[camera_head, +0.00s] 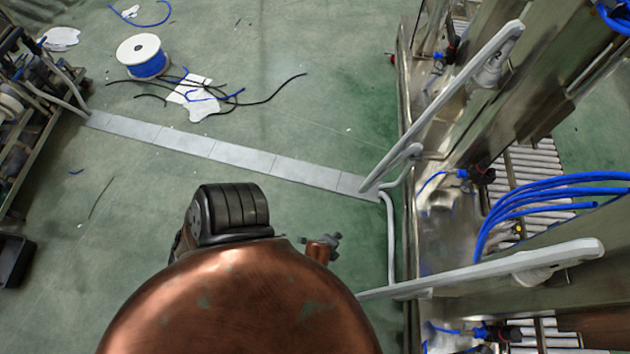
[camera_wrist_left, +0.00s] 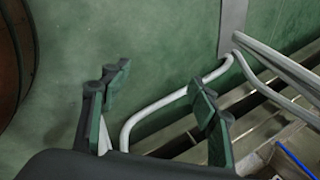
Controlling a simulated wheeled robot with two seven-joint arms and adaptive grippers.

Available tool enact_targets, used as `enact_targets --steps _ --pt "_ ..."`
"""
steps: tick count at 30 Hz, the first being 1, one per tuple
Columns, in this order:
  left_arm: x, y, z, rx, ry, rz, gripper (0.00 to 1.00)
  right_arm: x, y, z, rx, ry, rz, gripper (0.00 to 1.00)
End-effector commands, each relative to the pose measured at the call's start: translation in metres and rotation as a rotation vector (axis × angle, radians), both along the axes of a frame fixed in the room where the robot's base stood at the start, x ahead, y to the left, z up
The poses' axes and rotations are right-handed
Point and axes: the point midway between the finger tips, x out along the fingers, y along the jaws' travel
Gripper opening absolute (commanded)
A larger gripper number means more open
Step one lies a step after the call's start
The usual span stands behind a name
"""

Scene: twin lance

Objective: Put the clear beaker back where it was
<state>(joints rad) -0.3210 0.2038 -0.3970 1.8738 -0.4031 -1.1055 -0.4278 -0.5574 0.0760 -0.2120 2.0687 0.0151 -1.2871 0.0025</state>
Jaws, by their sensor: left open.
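No clear beaker shows in either view. My left gripper (camera_wrist_left: 158,88) is open in the left wrist view, its two dark green-and-black fingers spread apart with nothing between them. Beyond the fingers are a bent pale pipe and the green floor. In the head view I cannot make out either gripper. My right gripper is in neither view.
A large rounded copper body (camera_head: 235,305) fills the bottom of the head view. Metal machinery with pale bars (camera_head: 445,105), rollers and blue hoses (camera_head: 545,190) stands at right. A cable spool (camera_head: 145,57) and loose cables lie on open green floor (camera_head: 320,130).

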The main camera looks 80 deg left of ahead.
Motion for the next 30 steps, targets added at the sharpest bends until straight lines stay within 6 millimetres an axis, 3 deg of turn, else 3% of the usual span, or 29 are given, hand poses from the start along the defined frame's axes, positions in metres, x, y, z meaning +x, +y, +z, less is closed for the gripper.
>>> enact_targets --steps 1,3,6,9,30 --pt "-0.043 0.000 -0.004 -0.104 0.045 0.207 0.55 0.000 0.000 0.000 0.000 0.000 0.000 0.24" --pt "-0.088 -0.005 -0.005 -0.220 0.098 0.457 0.55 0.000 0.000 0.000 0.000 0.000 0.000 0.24" --pt "-0.132 -0.014 -0.002 -0.326 0.154 0.712 0.55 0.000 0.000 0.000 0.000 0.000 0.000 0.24" --pt "-0.152 -0.019 0.001 -0.377 0.184 0.843 0.55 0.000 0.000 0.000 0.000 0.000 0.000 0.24" --pt "-0.156 -0.021 -0.001 -0.388 0.189 0.869 0.55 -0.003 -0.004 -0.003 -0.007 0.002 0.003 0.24"
